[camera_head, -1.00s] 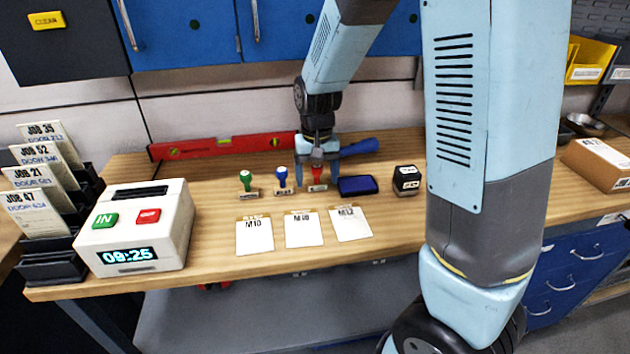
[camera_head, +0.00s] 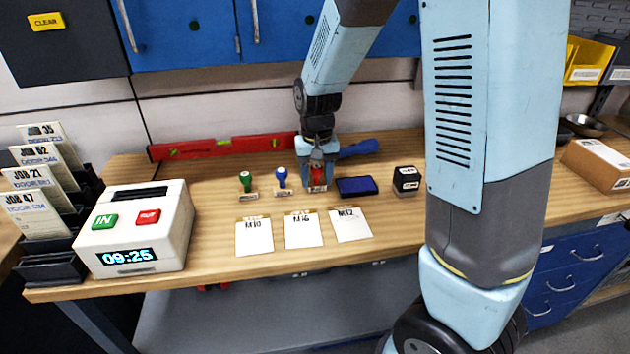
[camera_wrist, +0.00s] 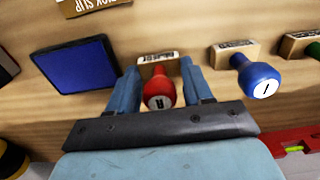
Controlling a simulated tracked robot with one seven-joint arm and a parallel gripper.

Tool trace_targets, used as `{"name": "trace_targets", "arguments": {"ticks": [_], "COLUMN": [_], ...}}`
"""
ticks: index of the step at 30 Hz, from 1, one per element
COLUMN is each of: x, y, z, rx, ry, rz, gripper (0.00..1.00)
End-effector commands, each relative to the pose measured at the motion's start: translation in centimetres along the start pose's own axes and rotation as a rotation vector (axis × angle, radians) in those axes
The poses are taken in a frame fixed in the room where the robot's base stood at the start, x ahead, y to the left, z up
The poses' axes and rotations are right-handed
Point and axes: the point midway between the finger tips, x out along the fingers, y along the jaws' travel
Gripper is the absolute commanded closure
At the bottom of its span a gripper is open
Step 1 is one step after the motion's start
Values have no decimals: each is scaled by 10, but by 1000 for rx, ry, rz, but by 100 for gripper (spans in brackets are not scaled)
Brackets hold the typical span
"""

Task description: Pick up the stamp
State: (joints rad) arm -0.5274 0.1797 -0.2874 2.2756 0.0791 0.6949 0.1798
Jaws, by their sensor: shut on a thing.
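A red-handled stamp (camera_wrist: 158,88) with a wooden block stands on the bench, its label side at the block's edge. My gripper (camera_wrist: 165,90) is around its red handle, one finger on each side, shut on it. In the head view my gripper (camera_head: 317,172) is low over the bench, and the red stamp (camera_head: 316,187) shows only partly beneath it. A blue-handled stamp (camera_head: 281,180) and a green-handled stamp (camera_head: 247,184) stand to its left. Whether the red stamp's block touches the bench is hard to tell.
A blue ink pad (camera_head: 357,187) and a black cube-shaped object (camera_head: 405,179) lie to the right. Three paper cards (camera_head: 304,230) lie in front. A red level (camera_head: 220,147) lies behind. A time clock (camera_head: 135,228) stands at the left.

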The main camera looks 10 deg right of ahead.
Motion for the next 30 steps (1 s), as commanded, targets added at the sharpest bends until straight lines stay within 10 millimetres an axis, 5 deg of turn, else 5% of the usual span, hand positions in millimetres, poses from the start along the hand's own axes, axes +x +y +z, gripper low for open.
{"name": "trace_targets", "arguments": {"ticks": [7,12,30], "x": [-8,-34,-107], "y": [0,0,13], "z": [-1,0,85], "rx": [0,-1,-1], "ry": [2,4,3], "rz": [-1,-2,-1], "gripper": [80,80,80]}}
